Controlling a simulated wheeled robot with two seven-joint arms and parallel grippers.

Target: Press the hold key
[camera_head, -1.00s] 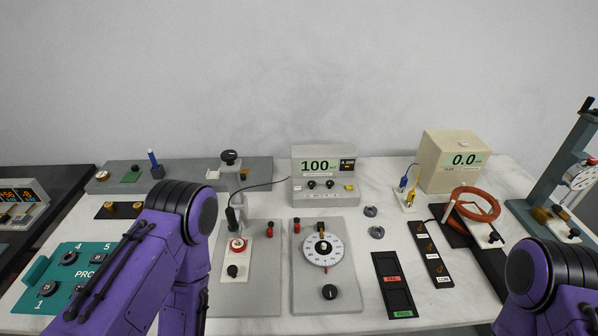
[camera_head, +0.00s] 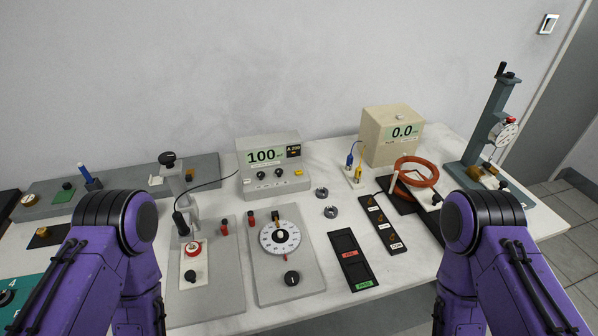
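A grey meter (camera_head: 268,165) reading 100 stands at the back middle of the table, with dark knobs and a small yellow key (camera_head: 299,172) on its front. A beige box meter (camera_head: 392,135) reading 0.0 stands to its right, with a small pale button (camera_head: 400,117) on top. I cannot read a "hold" label on any key. My purple arms show at the lower left and lower right, well in front of both meters. Both grippers are out of view.
A dial plate (camera_head: 284,282), a clamp stand on a grey plate (camera_head: 226,285) and a black pass/fail tray (camera_head: 350,262) lie in front. Two small dark rings, an orange coil (camera_head: 416,171) and a tall gauge stand (camera_head: 487,125) are to the right.

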